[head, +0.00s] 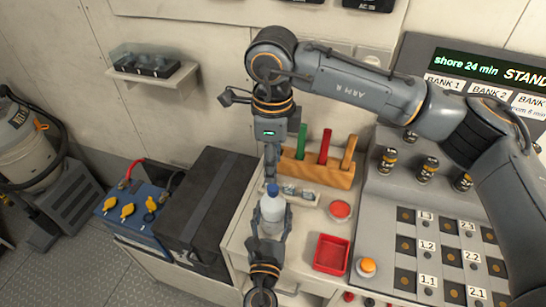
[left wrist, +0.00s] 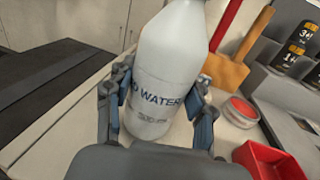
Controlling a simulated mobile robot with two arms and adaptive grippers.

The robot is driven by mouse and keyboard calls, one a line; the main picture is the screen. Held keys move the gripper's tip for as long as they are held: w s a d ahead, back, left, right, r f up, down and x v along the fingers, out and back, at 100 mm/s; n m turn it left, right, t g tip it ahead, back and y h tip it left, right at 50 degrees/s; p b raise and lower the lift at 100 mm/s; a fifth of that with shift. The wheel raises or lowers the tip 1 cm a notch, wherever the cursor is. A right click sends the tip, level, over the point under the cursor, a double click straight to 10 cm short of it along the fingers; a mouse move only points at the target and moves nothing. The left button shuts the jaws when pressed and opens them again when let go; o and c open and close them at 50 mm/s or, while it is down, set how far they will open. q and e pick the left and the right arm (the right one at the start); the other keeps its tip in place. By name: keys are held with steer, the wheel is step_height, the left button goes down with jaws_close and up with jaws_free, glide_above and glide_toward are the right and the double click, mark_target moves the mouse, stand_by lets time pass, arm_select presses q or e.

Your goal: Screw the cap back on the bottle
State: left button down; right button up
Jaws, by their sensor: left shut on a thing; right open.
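A white bottle (head: 272,214) with a dark band of lettering stands upright near the counter's front left. A blue cap (head: 272,190) sits at the bottle's mouth; how tightly it is seated cannot be told. My left gripper (head: 269,226) is shut around the bottle's body from the front. The left wrist view shows its blue finger pads on both sides of the bottle (left wrist: 168,75); the bottle's top is out of that frame. My right gripper (head: 271,168) points down just above the cap, open, its fingers seen nearly edge-on.
A wooden rack (head: 318,170) with green, red and wooden handles stands behind the bottle. A round red-topped tin (head: 340,209) and a red tray (head: 331,254) lie to the right. A panel of labelled cells (head: 428,250) is further right; a black box (head: 205,212) is left.

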mark_target(273, 187)
steer(key=shift+r+n, duration=0.5)
steer(key=shift+n, duration=0.7)
steer(key=shift+f, duration=4)
jaws_close()
